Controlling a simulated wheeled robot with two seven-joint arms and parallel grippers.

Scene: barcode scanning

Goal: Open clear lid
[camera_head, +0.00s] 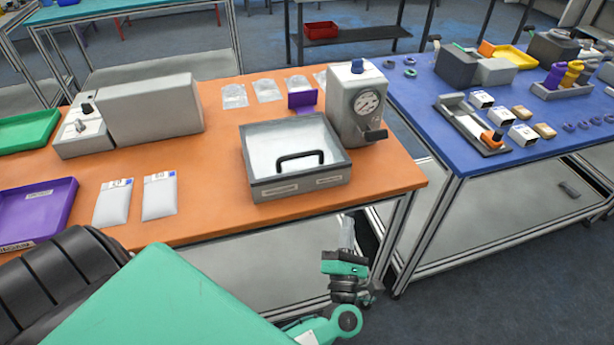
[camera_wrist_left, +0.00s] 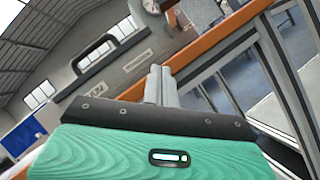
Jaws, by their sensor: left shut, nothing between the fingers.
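A grey box with a clear lid (camera_head: 262,148) stands near the front right of the orange table. The lid lies flat over the box and has a black handle (camera_head: 300,159) along its front part. The handle also shows in the left wrist view (camera_wrist_left: 108,44). My left gripper (camera_head: 347,232) is shut and empty, in front of the table's front edge, below and right of the box. In the left wrist view its fingers (camera_wrist_left: 160,85) are together, apart from the handle. My right gripper is not seen.
A grey machine with a dial (camera_head: 357,108) stands right behind the box. White packets (camera_head: 159,196) and a purple tray (camera_head: 38,208) lie to the left. A blue table (camera_head: 520,120) with several items stands at the right. The orange table's front edge (camera_head: 395,194) lies near my gripper.

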